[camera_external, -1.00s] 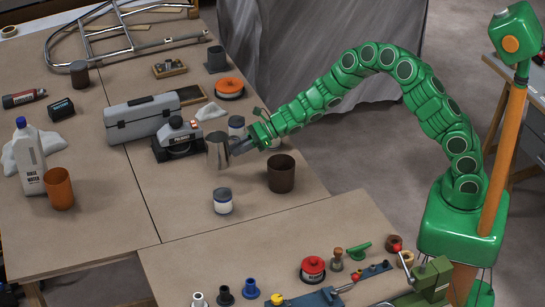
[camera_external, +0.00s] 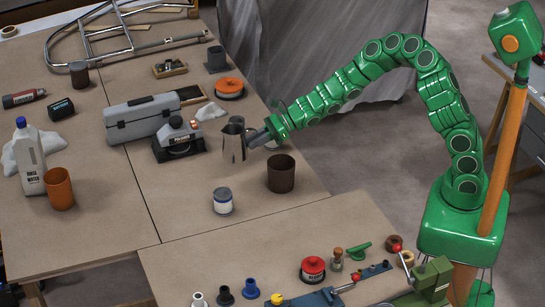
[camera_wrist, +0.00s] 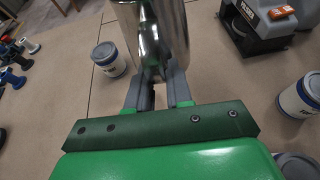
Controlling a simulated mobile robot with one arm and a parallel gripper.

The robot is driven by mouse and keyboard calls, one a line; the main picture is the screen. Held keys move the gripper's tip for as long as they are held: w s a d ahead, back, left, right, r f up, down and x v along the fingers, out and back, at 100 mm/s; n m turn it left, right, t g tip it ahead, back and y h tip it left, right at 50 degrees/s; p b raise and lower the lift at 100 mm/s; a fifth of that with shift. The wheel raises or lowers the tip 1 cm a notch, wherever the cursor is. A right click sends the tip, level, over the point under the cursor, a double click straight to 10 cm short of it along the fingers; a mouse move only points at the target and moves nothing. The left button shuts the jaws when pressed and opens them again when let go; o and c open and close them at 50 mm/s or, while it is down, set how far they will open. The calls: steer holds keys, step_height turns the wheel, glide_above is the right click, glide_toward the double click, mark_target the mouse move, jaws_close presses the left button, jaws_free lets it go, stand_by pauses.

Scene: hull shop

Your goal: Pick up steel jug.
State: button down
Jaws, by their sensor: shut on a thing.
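The steel jug (camera_external: 232,147) is a shiny metal pitcher, upright, near the right edge of the table in the external view. My gripper (camera_external: 255,138) comes from the right and is shut on its handle side. In the wrist view the jug (camera_wrist: 177,25) fills the top middle, and its handle stands between my two grey fingers (camera_wrist: 156,84). The jug's rim and base are cut off there. Whether its base touches the table is hard to tell.
A dark brown cup (camera_external: 281,174) stands right of the jug, and a white-and-blue jar (camera_external: 222,201) in front. Another jar (camera_external: 237,121) is partly hidden behind. A black sander-like tool (camera_external: 178,140) and grey toolbox (camera_external: 142,118) are left. Bare table lies front left.

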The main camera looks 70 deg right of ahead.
steer(key=s+r, duration=0.2)
steer(key=s, duration=0.3)
steer(key=shift+s+d+r, duration=0.2)
steer(key=shift+r, duration=0.1)
steer(key=shift+s, duration=0.1)
stand_by(0.5)
steer(key=shift+r, duration=0.15)
